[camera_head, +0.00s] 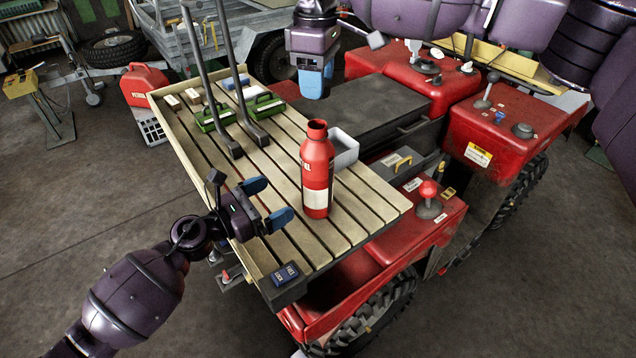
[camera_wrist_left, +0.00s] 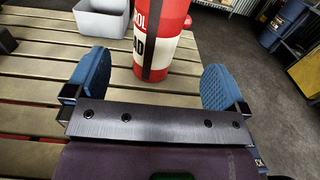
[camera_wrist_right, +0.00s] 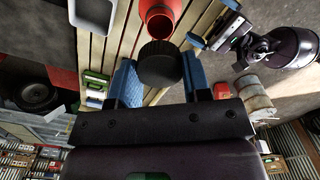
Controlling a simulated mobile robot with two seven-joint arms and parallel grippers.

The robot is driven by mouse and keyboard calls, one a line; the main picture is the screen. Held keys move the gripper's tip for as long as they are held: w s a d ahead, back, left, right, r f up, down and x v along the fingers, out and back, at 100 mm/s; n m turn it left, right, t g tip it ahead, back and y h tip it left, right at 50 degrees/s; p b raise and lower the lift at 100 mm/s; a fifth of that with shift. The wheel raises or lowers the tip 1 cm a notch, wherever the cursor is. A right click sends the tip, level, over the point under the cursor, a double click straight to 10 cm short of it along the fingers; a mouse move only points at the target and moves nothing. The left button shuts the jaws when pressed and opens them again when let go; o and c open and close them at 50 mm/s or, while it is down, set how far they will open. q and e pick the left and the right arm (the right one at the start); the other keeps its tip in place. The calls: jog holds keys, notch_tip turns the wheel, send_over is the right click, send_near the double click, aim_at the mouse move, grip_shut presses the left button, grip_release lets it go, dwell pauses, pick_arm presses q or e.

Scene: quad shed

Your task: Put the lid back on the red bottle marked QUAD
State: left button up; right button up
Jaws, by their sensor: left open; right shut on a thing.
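The red bottle (camera_head: 317,150) stands upright on the slatted wooden rack, its neck open. Its white label shows in part in the left wrist view (camera_wrist_left: 165,45), with the letters "AD". In the right wrist view its open mouth (camera_wrist_right: 160,14) faces my right gripper. My left gripper (camera_head: 268,203) is open, beside the bottle on its left, with the bottle ahead of its fingers and not between them. My right gripper (camera_head: 312,84) is shut on the black round lid (camera_wrist_right: 160,64), above and beyond the bottle. The lid is hidden in the head view.
A white bin (camera_head: 345,150) stands right behind the bottle. Two long-handled tools (camera_head: 258,132) and green boxes (camera_head: 212,118) occupy the rack's far left. A dark switch box (camera_head: 286,275) sits at the near corner. Rack slats right of the bottle are clear.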

pick_arm(q)
jog(key=shift+w, duration=0.1)
pick_arm(e)
jog(key=shift+a, duration=0.1)
pick_arm(q)
jog(key=x, duration=1.2)
jog(key=shift+c, duration=0.2)
jog(key=c, duration=1.3)
pick_arm(e)
send_near(317, 152)
jog(key=shift+w+f, duration=0.3)
jog(key=shift+w, duration=0.35)
jog(key=shift+w+f, duration=0.3)
jog(key=shift+w, duration=0.35)
jog(key=shift+f, duration=0.85)
jog(key=shift+f, duration=0.6)
